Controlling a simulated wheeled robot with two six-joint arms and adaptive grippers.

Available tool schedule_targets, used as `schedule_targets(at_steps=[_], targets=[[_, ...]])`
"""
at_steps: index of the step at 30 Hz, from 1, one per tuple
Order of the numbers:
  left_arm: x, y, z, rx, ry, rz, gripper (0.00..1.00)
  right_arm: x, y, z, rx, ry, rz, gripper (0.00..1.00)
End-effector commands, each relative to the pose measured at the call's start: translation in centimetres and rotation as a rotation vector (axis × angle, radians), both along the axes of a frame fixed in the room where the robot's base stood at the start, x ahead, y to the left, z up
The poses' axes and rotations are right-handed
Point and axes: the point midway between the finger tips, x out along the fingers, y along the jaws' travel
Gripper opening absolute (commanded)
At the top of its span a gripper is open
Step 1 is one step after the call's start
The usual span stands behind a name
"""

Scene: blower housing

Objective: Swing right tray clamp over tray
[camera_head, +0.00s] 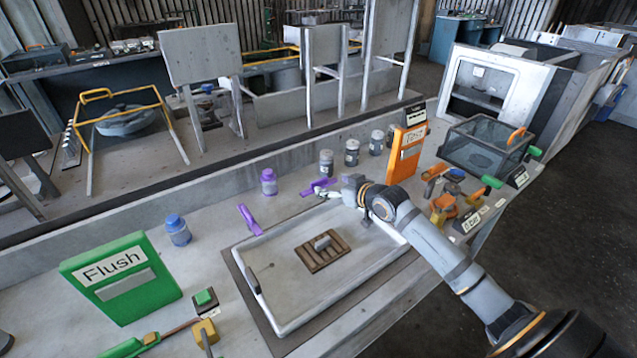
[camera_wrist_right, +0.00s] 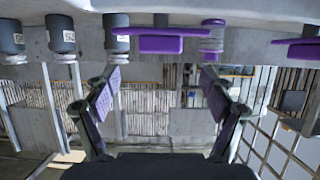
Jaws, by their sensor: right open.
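The white tray (camera_head: 262,283) lies on the bench with a small slatted wooden piece (camera_head: 323,250) in its middle. The right tray clamp, with a purple handle (camera_head: 319,186), stands at the tray's far edge, its handle outside the tray. A second purple clamp (camera_head: 249,220) is at the far left corner. My right gripper (camera_head: 326,194) is open and empty, close to the right clamp; I cannot tell whether it touches. In the wrist view, the purple handle (camera_wrist_right: 175,45) shows beyond the open fingers (camera_wrist_right: 160,80), between their lines. My left gripper is not in view.
A purple-labelled jar (camera_head: 268,182) and several grey jars (camera_head: 352,152) stand behind the tray. An orange Test board (camera_head: 407,153) stands right of my gripper. A green Flush board (camera_head: 121,279) and blue-capped jar (camera_head: 177,230) are left. A mesh box (camera_head: 484,148) is at right.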

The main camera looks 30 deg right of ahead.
Motion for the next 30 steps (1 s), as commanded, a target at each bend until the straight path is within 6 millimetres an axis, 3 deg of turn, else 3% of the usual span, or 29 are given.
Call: schedule_targets(at_steps=[6,10,22,30], targets=[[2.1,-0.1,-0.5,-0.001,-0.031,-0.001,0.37,4.4,0.7,-1.8,0.008,-0.001,-0.002,0.83],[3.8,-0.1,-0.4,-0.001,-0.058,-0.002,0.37,6.1,0.9,-2.6,0.004,0.000,-0.002,0.83],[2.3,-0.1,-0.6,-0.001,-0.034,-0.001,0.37,7.2,1.0,-3.1,-0.001,0.002,0.000,0.83],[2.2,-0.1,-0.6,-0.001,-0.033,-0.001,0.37,7.1,1.0,-3.1,-0.001,0.001,0.000,0.48]])
